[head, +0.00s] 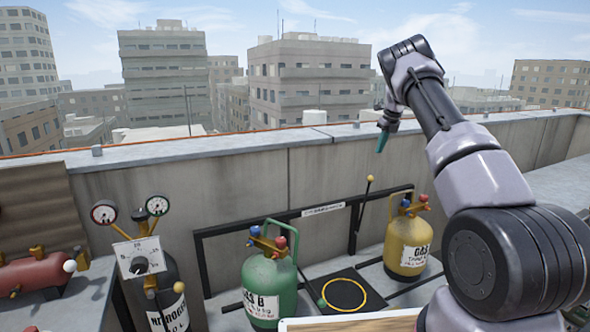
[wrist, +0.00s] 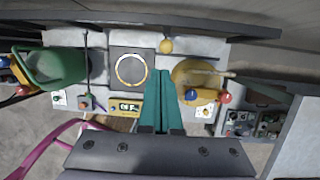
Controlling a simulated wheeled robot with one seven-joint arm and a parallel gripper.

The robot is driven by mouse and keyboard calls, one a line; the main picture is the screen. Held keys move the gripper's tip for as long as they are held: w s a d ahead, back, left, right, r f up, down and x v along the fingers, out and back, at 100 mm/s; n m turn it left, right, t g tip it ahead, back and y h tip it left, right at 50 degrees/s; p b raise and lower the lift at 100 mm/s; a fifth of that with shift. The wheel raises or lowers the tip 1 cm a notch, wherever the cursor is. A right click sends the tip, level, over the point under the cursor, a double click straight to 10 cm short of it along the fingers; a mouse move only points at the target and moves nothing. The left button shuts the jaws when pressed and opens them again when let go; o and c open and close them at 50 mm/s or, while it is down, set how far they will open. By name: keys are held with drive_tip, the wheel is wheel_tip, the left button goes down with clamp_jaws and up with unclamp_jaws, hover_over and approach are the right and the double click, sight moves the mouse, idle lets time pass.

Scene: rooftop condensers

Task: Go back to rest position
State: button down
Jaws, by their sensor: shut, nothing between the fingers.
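My gripper (head: 382,141) is raised in front of the parapet in the head view, at the end of my arm, with its teal fingers pointing down. In the wrist view the two teal fingers of my gripper (wrist: 158,75) lie together, shut and empty. Below it are a green cylinder marked GAS B (head: 270,285), a yellow cylinder (head: 408,243) and a black square plate with a yellow ring (head: 345,292). The plate also shows in the wrist view (wrist: 118,86), left of the fingers, with nothing on it. The gripper touches none of these.
A dark nitrogen cylinder (head: 157,290) with gauges stands at left. A red tank (head: 35,273) lies at far left. A concrete parapet (head: 225,185) runs behind. A pink hose (wrist: 62,137) lies at lower left in the wrist view. The air around the gripper is clear.

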drive_tip(key=s+a+r+n+t, duration=0.1)
drive_tip(key=s+r+n, duration=0.2)
drive_tip(key=s+r, duration=0.35)
drive_tip(key=s+a+r+n+t, duration=0.1)
drive_tip(key=s+a+r+n, duration=0.2)
drive_tip(key=r, duration=0.6)
drive_tip(key=s+a+r+n+y, duration=0.1)
drive_tip(key=s+a+r+n, duration=0.2)
drive_tip(key=s, duration=0.4)
drive_tip(key=s+a+r+n, duration=0.1)
drive_tip(key=s+r+n, duration=0.3)
drive_tip(key=s+r, duration=0.25)
drive_tip(key=s+a+f+n, duration=0.1)
drive_tip(key=s+a+n, duration=0.2)
drive_tip(key=s, duration=0.7)
drive_tip(key=s+a+f+n+t, duration=0.1)
drive_tip(key=s+a+n, duration=0.2)
drive_tip(key=s+n, duration=0.4)
drive_tip(key=s+a+f+n+t, duration=0.1)
drive_tip(key=s+n, duration=0.4)
drive_tip(key=s, duration=0.8)
drive_tip(key=shift+a+f+h, duration=0.3)
drive_tip(key=shift+a, duration=0.6)
